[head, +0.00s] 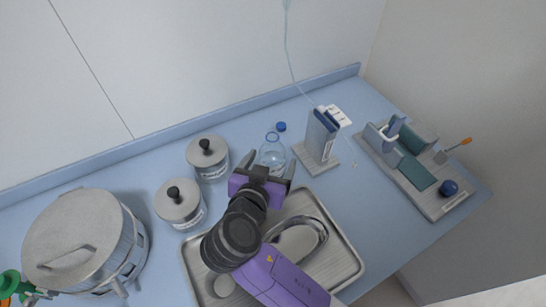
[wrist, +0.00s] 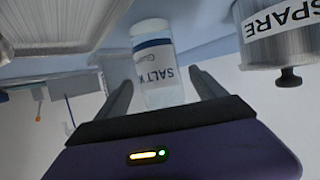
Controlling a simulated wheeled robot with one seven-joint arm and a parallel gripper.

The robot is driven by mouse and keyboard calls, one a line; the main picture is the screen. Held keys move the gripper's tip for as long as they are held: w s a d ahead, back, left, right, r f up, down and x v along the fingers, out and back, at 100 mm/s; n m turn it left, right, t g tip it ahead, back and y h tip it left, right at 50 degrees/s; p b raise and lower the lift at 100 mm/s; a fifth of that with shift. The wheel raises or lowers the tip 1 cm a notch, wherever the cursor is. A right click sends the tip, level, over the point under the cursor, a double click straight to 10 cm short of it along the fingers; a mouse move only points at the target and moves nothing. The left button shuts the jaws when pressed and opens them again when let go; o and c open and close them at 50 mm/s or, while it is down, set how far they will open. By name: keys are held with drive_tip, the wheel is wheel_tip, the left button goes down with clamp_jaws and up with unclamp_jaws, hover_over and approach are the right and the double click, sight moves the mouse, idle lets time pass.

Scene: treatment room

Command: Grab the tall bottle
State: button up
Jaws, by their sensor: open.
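A tall clear bottle (head: 271,150) stands on the blue counter in the head view, partly hidden behind my gripper. In the wrist view the bottle (wrist: 157,68) shows a white and blue label and appears upside down. My gripper (head: 268,168) is open, and its dark fingers lie on either side of the bottle. In the wrist view my gripper (wrist: 160,90) has the bottle between its fingers, with gaps visible on both sides. I cannot tell how deep the bottle sits between them.
Two lidded metal-topped jars (head: 209,158) (head: 181,203) stand left of the bottle. A metal tray (head: 342,266) lies under my arm. A large steel drum (head: 82,243) is far left.

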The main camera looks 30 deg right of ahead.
drive_tip(key=p+x, duration=0.1)
drive_tip(key=x, duration=0.4)
drive_tip(key=shift+c, duration=0.4)
drive_tip(key=shift+a, duration=0.1)
drive_tip(key=c, duration=1.5)
drive_tip(key=shift+c, duration=0.6)
drive_tip(key=shift+r, duration=0.2)
